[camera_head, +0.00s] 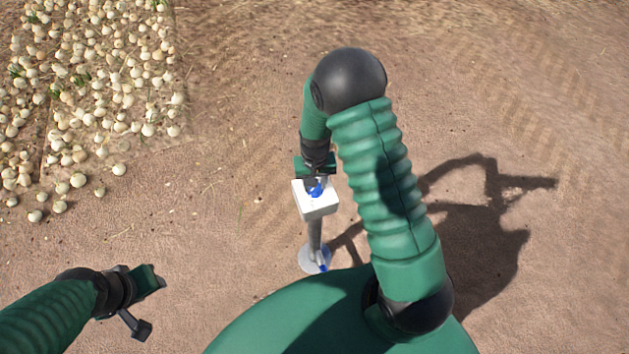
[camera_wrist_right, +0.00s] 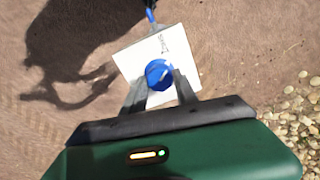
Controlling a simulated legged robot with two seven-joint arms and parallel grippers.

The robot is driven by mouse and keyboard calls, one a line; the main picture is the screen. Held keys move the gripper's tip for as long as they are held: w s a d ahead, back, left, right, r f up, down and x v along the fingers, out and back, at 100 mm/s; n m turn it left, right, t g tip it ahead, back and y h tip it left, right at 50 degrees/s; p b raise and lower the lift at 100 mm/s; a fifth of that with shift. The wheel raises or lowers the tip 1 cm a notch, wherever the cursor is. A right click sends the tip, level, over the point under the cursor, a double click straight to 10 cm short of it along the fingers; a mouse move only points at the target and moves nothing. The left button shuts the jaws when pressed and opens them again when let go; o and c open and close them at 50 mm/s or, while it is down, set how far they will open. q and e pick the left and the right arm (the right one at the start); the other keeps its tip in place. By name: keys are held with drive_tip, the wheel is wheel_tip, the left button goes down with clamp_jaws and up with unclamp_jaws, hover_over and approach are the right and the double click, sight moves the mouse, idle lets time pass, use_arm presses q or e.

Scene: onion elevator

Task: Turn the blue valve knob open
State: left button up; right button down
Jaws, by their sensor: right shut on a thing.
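The blue valve knob (camera_wrist_right: 159,74) sits on top of a white box (camera_wrist_right: 190,62) and has a pale line across it. In the head view the knob (camera_head: 316,189) shows partly below my right gripper (camera_head: 316,178), and the white box (camera_head: 318,205) stands on a grey post (camera_head: 315,235) with a round base. My right gripper (camera_wrist_right: 160,92) points down at the box, with one finger on each side of the knob, shut on it. My left gripper (camera_head: 150,303) is open and empty, low at the left, away from the box.
Many pale onions (camera_head: 100,90) lie on the ground at the upper left, and also at the right of the wrist view (camera_wrist_right: 296,115). A blue piece (camera_head: 323,266) shows at the post's base. The bare soil around the post is clear.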

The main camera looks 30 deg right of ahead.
drive_tip(key=m+p, duration=0.1)
drive_tip(key=m, duration=0.4)
drive_tip(key=shift+s+a+m+p, duration=0.1)
drive_tip(key=shift+s+m+p, duration=0.1)
drive_tip(key=shift+m+p, duration=0.15)
drive_tip(key=m+p, duration=0.1)
drive_tip(key=m, duration=0.3)
drive_tip(key=shift+p, duration=0.35)
drive_tip(key=m+p, duration=0.1)
drive_tip(key=m, duration=0.4)
drive_tip(key=shift+p, duration=0.4)
drive_tip(key=m+p, duration=0.1)
drive_tip(key=m, duration=0.3)
drive_tip(key=shift+f+p, duration=0.1)
drive_tip(key=shift+p, duration=0.2)
drive_tip(key=c, duration=1.2)
unclamp_jaws()
drive_tip(key=shift+w, duration=0.1)
drive_tip(key=shift+c, duration=0.2)
drive_tip(key=o, duration=0.3)
drive_tip(key=shift+w, duration=0.1)
